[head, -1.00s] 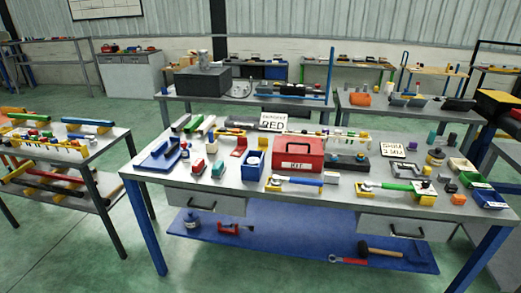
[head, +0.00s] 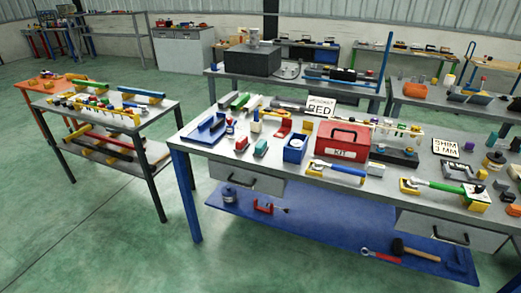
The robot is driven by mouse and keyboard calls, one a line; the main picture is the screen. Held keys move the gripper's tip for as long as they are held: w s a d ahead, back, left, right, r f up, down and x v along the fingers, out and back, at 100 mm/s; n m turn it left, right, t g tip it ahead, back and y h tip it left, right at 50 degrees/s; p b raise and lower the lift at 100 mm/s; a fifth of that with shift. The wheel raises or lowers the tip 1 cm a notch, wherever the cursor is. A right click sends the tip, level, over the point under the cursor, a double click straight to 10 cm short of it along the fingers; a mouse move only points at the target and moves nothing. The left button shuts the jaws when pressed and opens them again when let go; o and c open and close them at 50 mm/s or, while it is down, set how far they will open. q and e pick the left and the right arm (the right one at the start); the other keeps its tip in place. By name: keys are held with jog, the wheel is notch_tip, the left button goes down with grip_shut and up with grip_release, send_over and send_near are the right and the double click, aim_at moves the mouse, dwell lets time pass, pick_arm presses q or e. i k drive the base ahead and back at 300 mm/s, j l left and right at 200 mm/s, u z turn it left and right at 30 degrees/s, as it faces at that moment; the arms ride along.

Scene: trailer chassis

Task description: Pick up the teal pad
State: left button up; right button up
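A small teal block (head: 261,148), which looks like the teal pad, lies on the front left part of the main workbench (head: 215,150) in the head view. A similar red block (head: 242,144) lies just to its left, and a blue open bin (head: 295,151) stands to its right. Neither of my grippers shows in this view.
A red kit box (head: 343,141) stands right of the bin. A blue tray (head: 205,129) lies at the bench's left end. A smaller table (head: 160,108) with tools stands to the left. Green floor (head: 100,235) is clear in front.

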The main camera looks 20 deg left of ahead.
aim_at(262, 148)
jog(key=i+j, duration=0.7)
jog(key=i, duration=0.25)
jog(key=i+j, duration=0.3)
jog(key=i, duration=0.15)
jog(key=i+j, duration=0.35)
jog(key=i, duration=0.15)
jog(key=k+j+u, duration=0.05)
